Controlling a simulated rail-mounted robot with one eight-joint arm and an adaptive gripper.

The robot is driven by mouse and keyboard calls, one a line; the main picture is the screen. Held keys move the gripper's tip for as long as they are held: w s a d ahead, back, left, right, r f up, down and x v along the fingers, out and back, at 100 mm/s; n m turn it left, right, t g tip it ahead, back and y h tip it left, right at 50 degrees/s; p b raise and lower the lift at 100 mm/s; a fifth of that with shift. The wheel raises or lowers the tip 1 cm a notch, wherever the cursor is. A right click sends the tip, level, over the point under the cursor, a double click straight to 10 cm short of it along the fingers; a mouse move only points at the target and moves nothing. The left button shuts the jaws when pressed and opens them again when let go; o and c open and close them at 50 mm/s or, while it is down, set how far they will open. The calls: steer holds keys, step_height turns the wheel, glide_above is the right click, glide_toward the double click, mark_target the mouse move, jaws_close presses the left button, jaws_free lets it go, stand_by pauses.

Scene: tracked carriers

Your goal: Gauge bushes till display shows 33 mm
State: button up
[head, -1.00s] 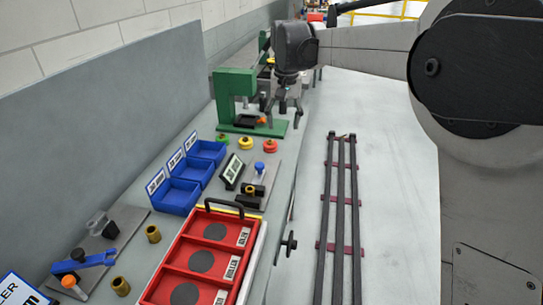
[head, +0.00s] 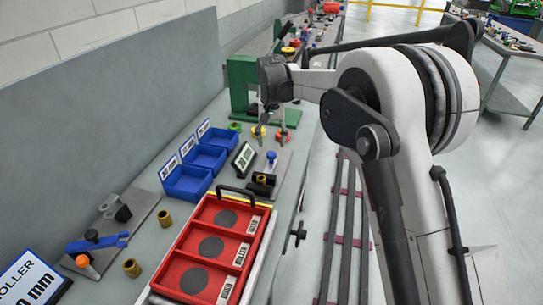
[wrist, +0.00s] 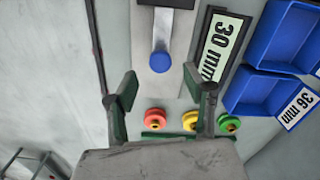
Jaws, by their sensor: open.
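The display (head: 243,158) stands tilted on the bench; in the wrist view it reads 30 mm (wrist: 222,48). Beside it is the gauge with a blue knob (head: 271,156), which also shows in the wrist view (wrist: 160,60), and a black block. A brass bush (head: 262,180) sits at the gauge's black block. Two more brass bushes, one (head: 164,219) and another (head: 131,268), stand upright on the bench left of the red tray. My gripper (head: 271,134) is open and empty, above the bench beyond the gauge, its fingers pointing down.
Blue bins (head: 187,183) with size labels line the back. A red divided tray (head: 240,222) with a black handle lies in front. A green press (head: 240,88) stands beyond my gripper. Green, yellow and red buttons (wrist: 155,118) sit near it. A clamp fixture (head: 97,242) is at left.

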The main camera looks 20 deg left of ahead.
mark_target(272, 154)
step_height(272, 154, down, 7)
steer(key=shift+r, duration=0.15)
steer(key=shift+c, duration=0.4)
jaws_close()
